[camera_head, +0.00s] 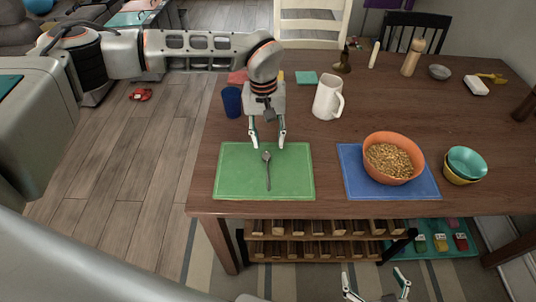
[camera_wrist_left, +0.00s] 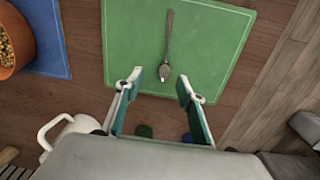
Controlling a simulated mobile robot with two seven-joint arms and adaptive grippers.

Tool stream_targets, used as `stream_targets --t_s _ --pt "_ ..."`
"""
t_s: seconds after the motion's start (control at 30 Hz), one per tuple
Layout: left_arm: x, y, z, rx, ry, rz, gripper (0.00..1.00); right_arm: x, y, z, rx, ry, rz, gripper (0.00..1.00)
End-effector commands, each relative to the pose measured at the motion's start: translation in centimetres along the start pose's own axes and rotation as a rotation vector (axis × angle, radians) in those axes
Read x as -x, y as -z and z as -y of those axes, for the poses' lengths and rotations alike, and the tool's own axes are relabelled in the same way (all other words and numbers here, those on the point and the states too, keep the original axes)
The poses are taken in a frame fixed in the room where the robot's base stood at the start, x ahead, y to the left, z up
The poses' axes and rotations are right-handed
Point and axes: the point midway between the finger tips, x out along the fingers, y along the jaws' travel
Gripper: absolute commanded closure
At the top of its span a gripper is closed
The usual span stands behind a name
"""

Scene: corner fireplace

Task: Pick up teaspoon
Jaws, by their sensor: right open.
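The teaspoon (camera_head: 267,168) lies on the green placemat (camera_head: 232,178) near the table's front left. In the left wrist view the teaspoon (camera_wrist_left: 167,45) lies lengthwise, with its bowl toward the gripper, on the green placemat (camera_wrist_left: 125,40). My left gripper (camera_head: 267,145) is open and empty over the far edge of the placemat, just behind the spoon's bowl. In the left wrist view its fingertips (camera_wrist_left: 158,80) are spread apart, with the spoon's bowl end between them and beyond. My right gripper (camera_head: 376,284) is open and empty, low in front of the table.
A blue cup (camera_head: 232,102) and a white pitcher (camera_head: 327,97) stand behind the left gripper. An orange bowl of cereal (camera_head: 391,158) sits on a blue placemat (camera_head: 360,180) to the right. Stacked bowls (camera_head: 464,165) stand farther right. A rack (camera_head: 315,242) is below the table.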

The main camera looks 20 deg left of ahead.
Motion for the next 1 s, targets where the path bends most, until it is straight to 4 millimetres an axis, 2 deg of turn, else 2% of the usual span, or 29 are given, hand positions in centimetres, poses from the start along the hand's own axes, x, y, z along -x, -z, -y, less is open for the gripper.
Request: stream_targets --t_s 0.07,0.17,0.7,0.97,1.0 --pt "0.1 0.7 0.7 -0.010 0.022 -0.018 0.61 0.0 0.0 0.0 0.000 0.000 0.000 0.08" --pt "-0.7 0.9 1.0 -0.014 0.029 -0.021 0.61 0.0 -0.1 0.0 0.000 0.000 0.001 0.08" --pt "-6.9 1.2 1.2 -0.012 0.024 -0.020 0.61 0.1 -0.3 0.0 0.001 0.001 0.008 0.08" --pt "-7.3 1.2 1.2 -0.012 0.024 -0.021 0.61 0.1 -0.2 0.0 0.001 0.001 0.007 0.08" --pt "-7.3 1.2 1.2 -0.012 0.024 -0.021 0.64 0.1 -0.2 0.0 0.001 0.001 0.006 0.08"
